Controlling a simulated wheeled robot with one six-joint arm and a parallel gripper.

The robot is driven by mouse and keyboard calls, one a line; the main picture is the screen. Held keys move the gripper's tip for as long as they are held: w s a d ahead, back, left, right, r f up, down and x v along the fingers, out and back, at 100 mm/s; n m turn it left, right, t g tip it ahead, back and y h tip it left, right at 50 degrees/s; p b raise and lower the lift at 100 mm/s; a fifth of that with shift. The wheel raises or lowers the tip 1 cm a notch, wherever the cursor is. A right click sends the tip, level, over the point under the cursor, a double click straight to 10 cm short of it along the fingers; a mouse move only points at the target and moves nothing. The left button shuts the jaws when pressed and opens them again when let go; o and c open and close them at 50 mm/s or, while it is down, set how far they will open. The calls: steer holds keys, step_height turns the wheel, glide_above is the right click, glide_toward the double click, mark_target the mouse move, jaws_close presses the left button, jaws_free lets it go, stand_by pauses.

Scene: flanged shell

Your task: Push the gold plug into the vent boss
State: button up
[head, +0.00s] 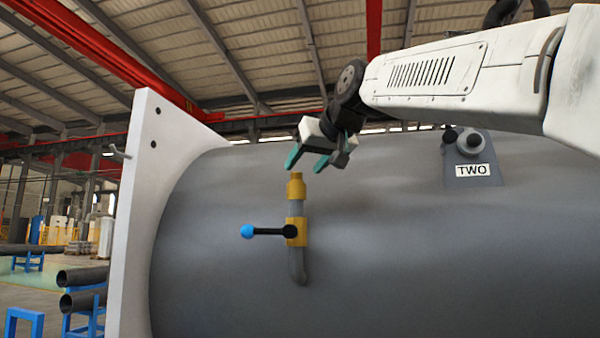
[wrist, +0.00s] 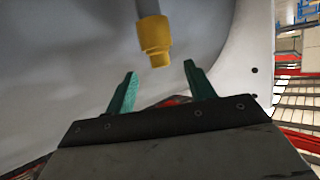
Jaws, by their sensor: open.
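A gold fitting (head: 296,189) tops a short grey pipe on the side of the grey shell. A narrower gold piece (head: 296,176), which looks like the plug, stands upright at its top end. How deep it sits, and whether the wider part is the vent boss, I cannot tell. The wrist view shows the wider gold part (wrist: 155,36) with the narrow end (wrist: 160,60) towards me. My gripper (head: 307,163) is open and empty, just above the gold piece and apart from it. In the wrist view its green fingers (wrist: 160,70) point towards the fitting, the narrow end between their lines.
Below on the same pipe is a gold valve body (head: 297,232) with a black lever and blue knob (head: 247,231). A white flange (head: 135,200) stands at left. A plate labelled TWO (head: 473,171) with dark knobs sits at right. The shell between is bare.

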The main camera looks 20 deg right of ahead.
steer(key=shift+v, duration=1.65)
steer(key=s+f+m+g, duration=0.1)
steer(key=s+f+g, duration=0.2)
steer(key=f, duration=0.9)
steer(key=s+f+g, duration=0.3)
steer(key=f, duration=0.9)
steer(key=s+d+f+g+h, duration=0.1)
steer(key=s+f+g, duration=0.2)
steer(key=s+f, duration=0.8)
steer(key=s+d+f+g, duration=0.1)
steer(key=s+f+g, duration=0.2)
steer(key=s+f, duration=0.8)
step_height(320, 180, down, 5)
steer(key=shift+r+m+h, duration=0.1)
steer(key=shift+m+h, duration=0.2)
steer(key=shift+h, duration=0.1)
